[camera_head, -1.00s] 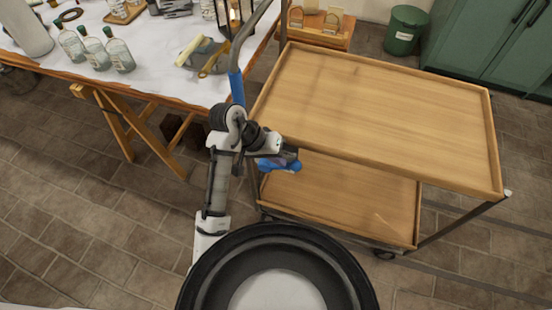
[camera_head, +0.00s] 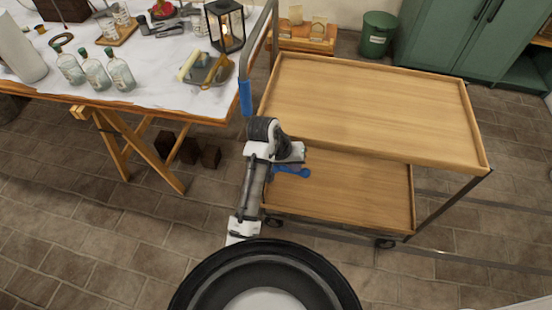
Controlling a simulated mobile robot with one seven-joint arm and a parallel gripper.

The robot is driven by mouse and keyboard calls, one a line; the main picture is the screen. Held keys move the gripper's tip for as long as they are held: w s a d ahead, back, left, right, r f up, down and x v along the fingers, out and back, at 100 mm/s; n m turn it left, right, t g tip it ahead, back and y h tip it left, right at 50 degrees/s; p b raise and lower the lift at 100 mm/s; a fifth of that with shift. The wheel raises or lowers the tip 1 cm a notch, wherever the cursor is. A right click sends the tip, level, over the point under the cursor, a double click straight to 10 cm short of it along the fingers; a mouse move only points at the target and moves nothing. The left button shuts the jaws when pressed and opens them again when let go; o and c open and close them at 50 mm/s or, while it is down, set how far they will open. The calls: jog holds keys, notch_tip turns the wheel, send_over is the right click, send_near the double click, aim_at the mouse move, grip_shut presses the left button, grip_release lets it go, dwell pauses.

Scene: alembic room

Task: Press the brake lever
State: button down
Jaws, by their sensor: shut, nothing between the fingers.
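The blue brake lever (camera_head: 292,171) shows at the near left side of the wooden cart (camera_head: 375,105), below its top tray and in front of the lower shelf. My gripper (camera_head: 296,157) is at the end of my arm, just above the lever in the picture. It is shut and empty. Its fingertips are small and partly hidden by the wrist, so I cannot tell whether they touch the lever. The cart's grey push handle with a blue grip (camera_head: 246,98) rises at its left end.
A table (camera_head: 150,85) with bottles, a lantern (camera_head: 225,27) and a tray stands to the left, close to the cart handle. A green bin (camera_head: 377,35) and green cabinet (camera_head: 450,38) are behind. The brick floor at front left is clear.

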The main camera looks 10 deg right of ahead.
aim_at(297, 174)
jog(key=shift+s+x, duration=0.15)
jog(key=shift+x, duration=0.45)
jog(key=shift+s+x, duration=0.15)
jog(key=shift+x, duration=0.45)
jog(key=shift+d+f, duration=0.1)
jog(key=shift+f, duration=0.65)
jog(key=shift+f, duration=0.15)
jog(key=w+p+v, duration=0.1)
jog(key=p+v, duration=0.5)
jog(key=v, duration=0.8)
jog(key=shift+s, duration=0.5)
jog(key=shift+f, duration=0.1)
